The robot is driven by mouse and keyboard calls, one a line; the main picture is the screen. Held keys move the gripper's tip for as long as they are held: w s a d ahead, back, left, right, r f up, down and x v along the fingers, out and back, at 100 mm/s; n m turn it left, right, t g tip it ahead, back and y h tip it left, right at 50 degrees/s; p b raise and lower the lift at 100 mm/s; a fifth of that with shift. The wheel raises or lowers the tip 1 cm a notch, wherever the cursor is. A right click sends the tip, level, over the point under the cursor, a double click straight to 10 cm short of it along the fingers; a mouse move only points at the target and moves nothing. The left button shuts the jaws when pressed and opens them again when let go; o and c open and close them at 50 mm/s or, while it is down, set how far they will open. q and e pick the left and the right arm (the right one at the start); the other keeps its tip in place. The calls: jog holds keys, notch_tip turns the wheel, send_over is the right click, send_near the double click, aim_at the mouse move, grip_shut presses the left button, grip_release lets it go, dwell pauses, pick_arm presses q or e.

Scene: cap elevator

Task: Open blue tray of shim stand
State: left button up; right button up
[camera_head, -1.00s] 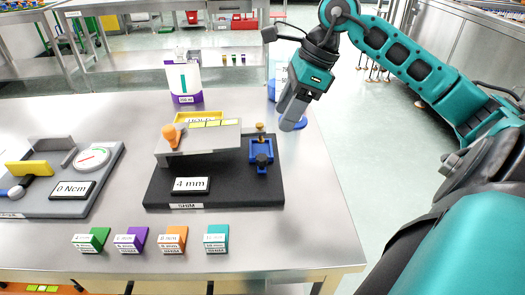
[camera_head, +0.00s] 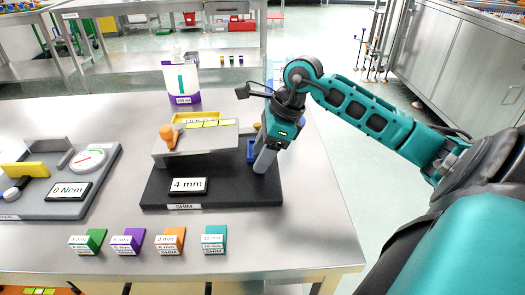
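The shim stand is a black base (camera_head: 225,194) marked SHIM, with a grey raised block (camera_head: 200,143), an orange knob (camera_head: 167,136) and a "4 mm" display (camera_head: 188,185). The blue tray (camera_head: 250,150) is at the stand's right side, mostly hidden behind my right gripper. My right gripper (camera_head: 262,166) points down in front of the blue tray. Its fingers overlap in this view, so I cannot tell whether they are open, shut or touching the tray. My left gripper is not in view.
Green, purple, orange and teal shim blocks (camera_head: 213,239) stand in a row along the table's front. A torque device (camera_head: 60,185) lies at the left. A white and purple container (camera_head: 182,84) stands behind the stand. The table (camera_head: 315,215) is clear on the right.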

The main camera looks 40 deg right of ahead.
jog(key=c, duration=0.5)
grip_shut()
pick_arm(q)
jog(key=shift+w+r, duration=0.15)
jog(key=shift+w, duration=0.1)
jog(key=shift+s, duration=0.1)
